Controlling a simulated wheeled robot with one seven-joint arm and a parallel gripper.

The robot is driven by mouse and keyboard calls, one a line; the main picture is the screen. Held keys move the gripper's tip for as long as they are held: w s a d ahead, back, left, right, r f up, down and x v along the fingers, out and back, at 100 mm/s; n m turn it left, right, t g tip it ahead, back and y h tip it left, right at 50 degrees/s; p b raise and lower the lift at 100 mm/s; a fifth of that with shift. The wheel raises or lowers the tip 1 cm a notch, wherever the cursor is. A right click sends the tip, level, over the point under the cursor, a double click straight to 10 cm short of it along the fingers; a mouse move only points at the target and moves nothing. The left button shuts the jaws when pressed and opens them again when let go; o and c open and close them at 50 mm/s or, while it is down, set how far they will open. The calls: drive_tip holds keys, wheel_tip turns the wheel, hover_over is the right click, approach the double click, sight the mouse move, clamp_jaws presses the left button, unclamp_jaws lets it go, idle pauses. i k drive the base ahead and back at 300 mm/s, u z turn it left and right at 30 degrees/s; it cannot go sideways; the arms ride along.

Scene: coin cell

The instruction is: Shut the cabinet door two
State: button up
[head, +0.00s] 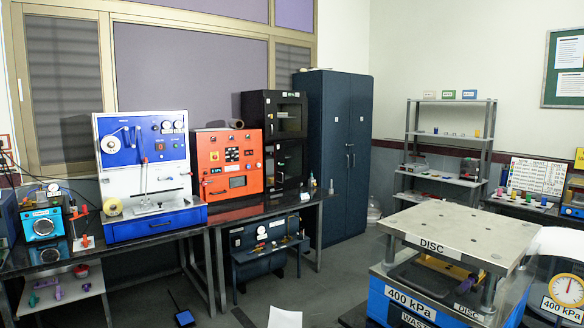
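A tall dark blue cabinet (333,210) stands against the back wall, right of the middle. It has two upright door leaves, a left one (335,110) and a right one (360,115), with small handles near the seam between them. Both leaves look flush with the front, and I see no gap. No number is readable on either leaf. Left of it, a black cabinet (262,100) with an upper window (290,118) and a lower window (289,163) stands on the bench; whether its doors are fully shut is too small to tell. My gripper is not in view.
A dark bench (265,208) carries an orange panel unit (229,162) and a blue-and-white unit (145,175). A press marked DISC (462,228) fills the right foreground. A grey shelf rack (446,101) stands right of the blue cabinet. Grey floor (340,275) shows in the middle.

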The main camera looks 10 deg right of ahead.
sight(294, 163)
drive_tip(key=z, duration=0.1)
drive_tip(key=i, duration=4.2)
drive_tip(key=z, duration=0.95)
drive_tip(key=i, duration=2.1)
drive_tip(key=u, duration=2.4)
